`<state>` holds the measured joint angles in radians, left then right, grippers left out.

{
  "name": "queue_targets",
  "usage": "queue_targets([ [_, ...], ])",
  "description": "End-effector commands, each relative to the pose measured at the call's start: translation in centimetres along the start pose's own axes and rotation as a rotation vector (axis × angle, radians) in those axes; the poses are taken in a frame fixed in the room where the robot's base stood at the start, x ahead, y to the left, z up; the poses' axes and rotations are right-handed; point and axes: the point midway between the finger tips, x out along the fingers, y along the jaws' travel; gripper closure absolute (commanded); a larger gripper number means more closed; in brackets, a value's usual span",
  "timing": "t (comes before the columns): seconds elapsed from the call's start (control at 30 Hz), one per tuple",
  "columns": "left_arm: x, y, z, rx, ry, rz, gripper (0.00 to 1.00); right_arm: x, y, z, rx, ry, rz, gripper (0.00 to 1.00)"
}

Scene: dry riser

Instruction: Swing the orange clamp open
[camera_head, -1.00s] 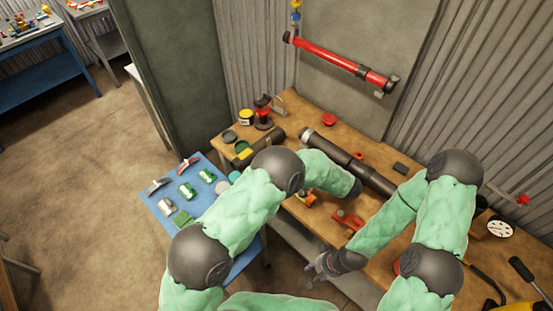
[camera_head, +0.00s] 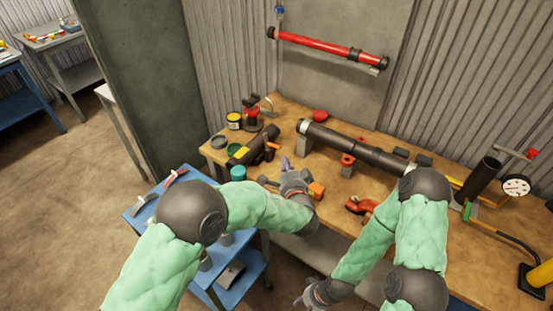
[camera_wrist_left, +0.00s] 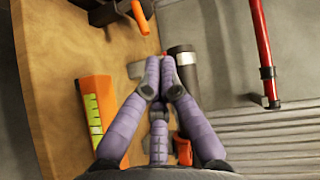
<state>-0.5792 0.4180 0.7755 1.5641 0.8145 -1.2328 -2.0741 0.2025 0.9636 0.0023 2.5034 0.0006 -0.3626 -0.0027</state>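Several orange pieces show, and I cannot tell for certain which is the clamp. An orange-red curved piece (camera_head: 360,205) lies near the bench's front edge, right of my left gripper. An orange lever on a dark ring (camera_wrist_left: 140,18) shows at the top of the left wrist view, beyond my fingertips. An orange block with a yellow-green label (camera_wrist_left: 94,105) lies beside my left gripper (camera_wrist_left: 160,76), whose long fingers meet at the tips with nothing seen between them. It is over the bench in the head view (camera_head: 280,172). My right gripper (camera_head: 306,292) is in front of the bench, fingers apart, empty.
A red pipe (camera_head: 315,43) is on the wall. A blue cart (camera_head: 137,212) stands left. A gauge (camera_head: 516,186) stands right.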

Motion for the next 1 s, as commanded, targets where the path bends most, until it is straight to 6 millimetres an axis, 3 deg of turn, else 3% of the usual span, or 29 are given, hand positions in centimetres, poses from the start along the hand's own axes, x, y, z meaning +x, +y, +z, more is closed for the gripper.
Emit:
queue_targets([
  [0.53,9.7,0.2,0.5,-0.004,-0.006,-0.002,1.0,2.9,1.1,-0.1,0.0,0.0,0.0,0.63],
  [0.7,11.1,0.2,2.2,-0.004,-0.005,-0.001,1.0,3.7,1.3,-0.1,0.0,0.0,0.0,0.63],
  [1.0,12.0,0.0,3.0,-0.004,-0.004,0.0,1.0,4.0,1.4,-0.1,0.0,0.0,0.0,0.63],
])
